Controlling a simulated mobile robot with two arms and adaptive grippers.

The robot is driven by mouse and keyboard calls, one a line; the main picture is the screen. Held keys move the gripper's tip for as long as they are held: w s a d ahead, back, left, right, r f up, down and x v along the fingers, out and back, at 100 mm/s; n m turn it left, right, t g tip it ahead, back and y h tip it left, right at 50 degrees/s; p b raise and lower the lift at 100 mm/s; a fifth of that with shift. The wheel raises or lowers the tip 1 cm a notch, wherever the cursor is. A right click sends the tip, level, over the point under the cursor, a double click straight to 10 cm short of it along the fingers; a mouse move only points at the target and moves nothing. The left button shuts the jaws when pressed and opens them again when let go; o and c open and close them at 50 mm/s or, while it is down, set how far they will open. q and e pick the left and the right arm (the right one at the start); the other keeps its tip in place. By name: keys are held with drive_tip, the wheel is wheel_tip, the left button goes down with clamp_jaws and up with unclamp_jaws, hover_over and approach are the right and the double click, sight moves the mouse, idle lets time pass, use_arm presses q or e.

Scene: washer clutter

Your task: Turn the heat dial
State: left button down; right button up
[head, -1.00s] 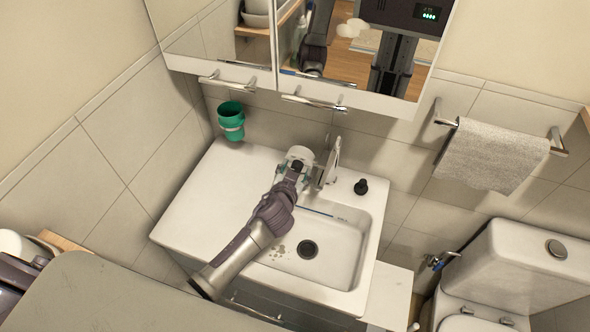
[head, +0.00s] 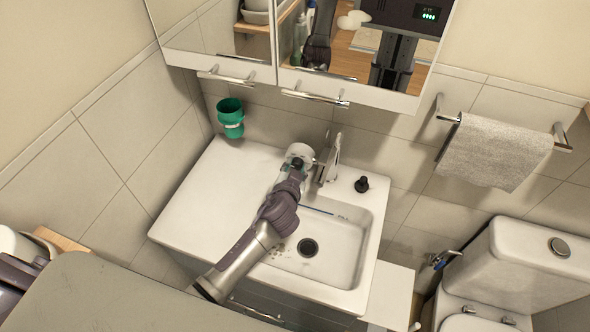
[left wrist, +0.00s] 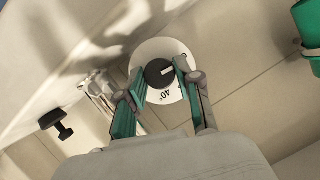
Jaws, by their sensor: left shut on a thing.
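The heat dial is a round white plate (left wrist: 168,98) with a dark knob (left wrist: 158,73) and a "40°" mark, on the tiled wall. In the head view the dial (head: 299,152) shows just above the sink counter, left of the tap. My left gripper (left wrist: 159,76) has its green-padded fingers on either side of the knob, shut on it. The head view shows the same gripper (head: 295,167) at the dial, covering its lower part. My right gripper is not in view.
The chrome tap (head: 330,160) stands close to the right of the gripper. A black stopper (head: 361,184) is on the counter, and a green cup (head: 230,117) hangs on the wall to the left. The sink basin (head: 345,262) lies below my arm. Mirror cabinets (head: 228,66) hang above.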

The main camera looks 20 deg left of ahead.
use_arm(q)
drive_tip(key=m+y+b, duration=0.1)
drive_tip(key=b, duration=0.1)
drive_tip(key=m+b, duration=0.2)
drive_tip(key=f+m+t+y+b, duration=0.1)
drive_tip(key=shift+d+y+b, duration=0.25)
drive_tip(key=shift+y+b, duration=0.05)
drive_tip(key=shift+b, duration=0.1)
drive_tip(key=shift+r+m+t+y+b, duration=0.1)
drive_tip(key=shift+m+t+y+b, duration=0.2)
drive_tip(key=shift+m+b, duration=0.6)
drive_tip(key=shift+r+m+t+y+b, duration=0.15)
drive_tip(key=shift+m+y+b, duration=0.25)
drive_tip(key=shift+m+b, duration=0.5)
drive_tip(key=c, duration=0.8)
unclamp_jaws()
drive_tip(key=shift+o, duration=0.2)
drive_tip(key=shift+s, duration=0.15)
drive_tip(key=v, duration=1.1)
drive_tip(key=shift+s, duration=0.3)
drive_tip(key=shift+d+f, duration=0.1)
drive_tip(key=shift+d, duration=0.05)
